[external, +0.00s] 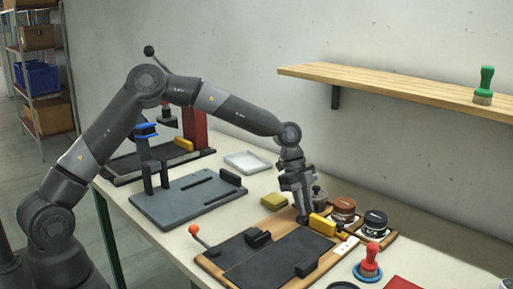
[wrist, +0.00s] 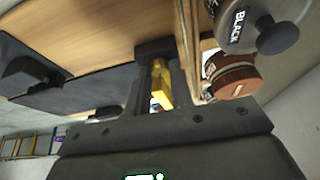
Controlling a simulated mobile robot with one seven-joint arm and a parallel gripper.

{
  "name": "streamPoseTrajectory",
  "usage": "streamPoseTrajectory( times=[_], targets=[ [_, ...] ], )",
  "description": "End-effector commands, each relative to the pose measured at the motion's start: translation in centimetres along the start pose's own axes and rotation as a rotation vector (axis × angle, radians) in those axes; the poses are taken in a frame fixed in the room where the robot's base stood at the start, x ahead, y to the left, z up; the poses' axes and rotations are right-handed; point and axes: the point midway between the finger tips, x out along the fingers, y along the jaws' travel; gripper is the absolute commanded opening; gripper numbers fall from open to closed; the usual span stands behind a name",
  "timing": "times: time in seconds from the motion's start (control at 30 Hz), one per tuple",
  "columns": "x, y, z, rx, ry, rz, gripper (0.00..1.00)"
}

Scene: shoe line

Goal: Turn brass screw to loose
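A brass-yellow piece (external: 322,224), seemingly the brass screw or its block, sits at the back right of a wooden-edged board with dark pads (external: 280,262). My gripper (external: 303,217) points down at the board, just left of this piece. In the wrist view the fingers of my gripper (wrist: 157,75) stand apart, with a yellow piece (wrist: 161,84) between them. It lies close to the right-hand finger. I cannot tell whether the fingers press on it. The screw's thread and its turned position are not visible.
Brown (external: 344,208) and black (external: 375,222) polish jars stand close right of my gripper. A red-handled brush (external: 370,260) is in front of them. A red-knobbed lever (external: 195,231) rises at the board's left. A grey fixture (external: 190,203) is farther left. A wooden shelf (external: 400,87) hangs above.

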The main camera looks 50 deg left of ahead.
Motion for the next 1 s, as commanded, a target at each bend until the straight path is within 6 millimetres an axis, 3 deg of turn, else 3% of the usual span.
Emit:
streamPoseTrajectory(
  times=[0.27,0.57,0.73,1.0],
  targets=[
    [-0.1,-0.1,0.0,0.0,0.001,-0.002,0.42],
    [-0.4,-0.1,0.0,0.0,0.0,-0.002,0.42],
    [-2.7,-0.1,0.0,0.0,0.001,-0.004,0.42],
    [-8.1,-0.1,0.0,0.0,0.001,-0.005,0.42]
  ],
)
